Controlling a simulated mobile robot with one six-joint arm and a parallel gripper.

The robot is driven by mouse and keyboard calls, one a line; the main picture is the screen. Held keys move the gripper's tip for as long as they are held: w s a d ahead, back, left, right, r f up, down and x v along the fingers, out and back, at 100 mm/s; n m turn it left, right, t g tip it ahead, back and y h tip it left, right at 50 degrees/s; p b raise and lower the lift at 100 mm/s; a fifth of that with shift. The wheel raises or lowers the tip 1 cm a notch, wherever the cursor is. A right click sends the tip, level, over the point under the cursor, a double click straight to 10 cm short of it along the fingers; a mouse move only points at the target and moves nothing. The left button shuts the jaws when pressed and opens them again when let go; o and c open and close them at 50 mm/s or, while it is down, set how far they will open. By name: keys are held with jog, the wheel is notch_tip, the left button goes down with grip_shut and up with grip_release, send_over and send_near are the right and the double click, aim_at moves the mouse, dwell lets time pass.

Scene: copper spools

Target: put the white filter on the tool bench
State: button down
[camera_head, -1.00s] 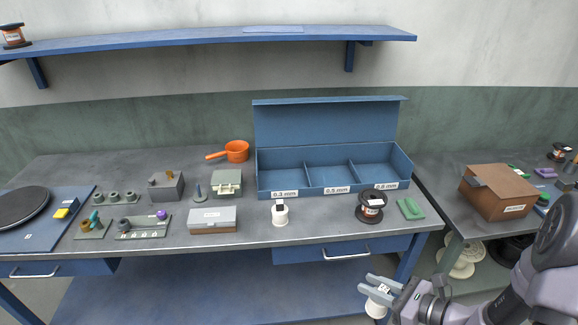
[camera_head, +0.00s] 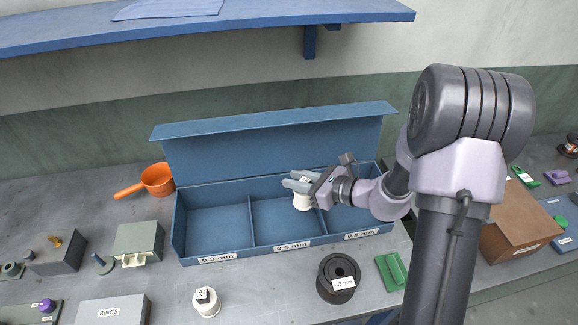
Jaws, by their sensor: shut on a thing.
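My gripper (camera_head: 290,180) is shut on a small white cylindrical piece (camera_head: 302,202), which fits the white filter. It is held over the middle compartment, labelled 0.5 mm, of the open blue box (camera_head: 184,228); whether it touches the floor of the box is unclear. A similar white piece (camera_head: 206,303) with a dark-marked label stands on the grey bench (camera_head: 255,290), in front of the box. I cannot tell from the labels which white piece is which.
A black spool (camera_head: 338,277) labelled 0.3 mm and a green block (camera_head: 391,271) stand in front of the box. A grey RINGS case (camera_head: 110,312) and an orange pan (camera_head: 157,180) are left. My arm hides part of the right side. A blue shelf (camera_head: 220,30) is above.

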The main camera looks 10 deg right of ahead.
aim_at(296, 200)
jog(key=shift+s+f+b, duration=0.1)
jog(key=shift+f+b, duration=0.65)
jog(key=shift+f, duration=0.75)
notch_tip(296, 200, down, 5)
jog(key=b, duration=0.3)
jog(key=shift+f+b, duration=0.15)
jog(key=shift+b, duration=0.25)
jog(key=shift+f, duration=0.3)
jog(key=c, duration=1.1)
grip_release()
